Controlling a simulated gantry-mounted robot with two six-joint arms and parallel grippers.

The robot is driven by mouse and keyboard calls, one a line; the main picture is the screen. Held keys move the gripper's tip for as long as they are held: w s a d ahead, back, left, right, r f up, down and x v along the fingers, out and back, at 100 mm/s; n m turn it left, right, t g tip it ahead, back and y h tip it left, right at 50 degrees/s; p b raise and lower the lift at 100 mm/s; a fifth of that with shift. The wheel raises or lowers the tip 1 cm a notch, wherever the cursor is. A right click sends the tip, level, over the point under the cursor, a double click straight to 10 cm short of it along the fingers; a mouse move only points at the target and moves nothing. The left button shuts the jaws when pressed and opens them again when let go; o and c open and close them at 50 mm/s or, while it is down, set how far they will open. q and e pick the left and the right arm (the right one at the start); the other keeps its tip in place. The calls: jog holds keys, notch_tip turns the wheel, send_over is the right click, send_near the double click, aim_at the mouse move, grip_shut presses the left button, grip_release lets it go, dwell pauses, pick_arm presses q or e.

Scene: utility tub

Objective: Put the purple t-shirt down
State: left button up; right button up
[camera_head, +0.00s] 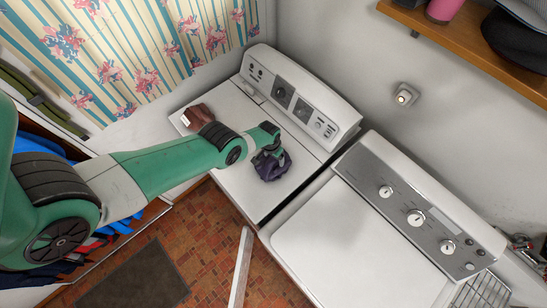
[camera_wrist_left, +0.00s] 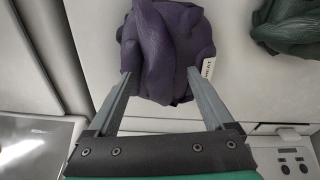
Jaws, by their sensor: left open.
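The purple t-shirt (camera_head: 272,168) is a crumpled bundle on the white top of the left-hand appliance (camera_head: 250,200), near its right side. It also fills the upper middle of the left wrist view (camera_wrist_left: 165,50), with a white tag at its right edge. My left gripper (camera_head: 270,152) is over the bundle. In the left wrist view my left gripper's fingers (camera_wrist_left: 159,80) are spread, one at each side of the bundle. The fingertips are at or very close to the cloth; I cannot tell if they touch. My right gripper is not in view.
A reddish-brown cloth (camera_head: 197,117) lies on the same top at the back left. A dark green cloth (camera_wrist_left: 285,25) shows in the wrist view. A second white appliance (camera_head: 340,250) stands to the right. A wooden shelf (camera_head: 470,45) overhangs at the upper right.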

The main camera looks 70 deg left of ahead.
pick_arm(q)
jog(key=shift+r, duration=0.1)
grip_shut()
dwell(0.5)
